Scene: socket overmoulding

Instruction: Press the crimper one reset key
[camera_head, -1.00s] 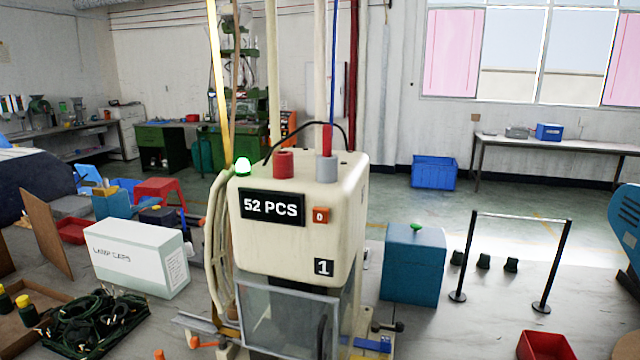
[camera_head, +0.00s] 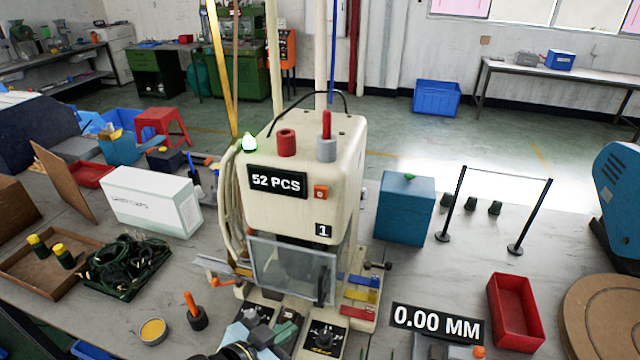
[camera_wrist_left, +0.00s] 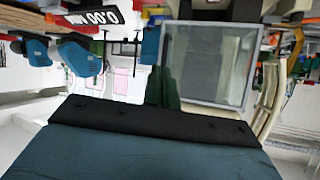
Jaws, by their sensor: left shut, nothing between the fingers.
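Crimper one (camera_head: 345,150) is a cream machine marked "1", with a black "52 PCS" display (camera_head: 277,182) and a lit green lamp. Its reset key (camera_head: 321,192) is a small orange-red button marked "0", right of the display. A clear guard (camera_head: 293,272) hangs below, and it also shows in the left wrist view (camera_wrist_left: 208,62), which is upside down. My left gripper (camera_head: 286,328) is low in front of the machine, below the guard and well away from the key. It is shut and empty. My right gripper is out of view.
A white box (camera_head: 150,203) and a tray of dark cables (camera_head: 125,265) lie left of the machine. A blue box (camera_head: 405,210), a black stand, a "0.00 MM" display (camera_head: 437,322) and a red bin (camera_head: 515,312) are to the right. The guard stands between gripper and key height.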

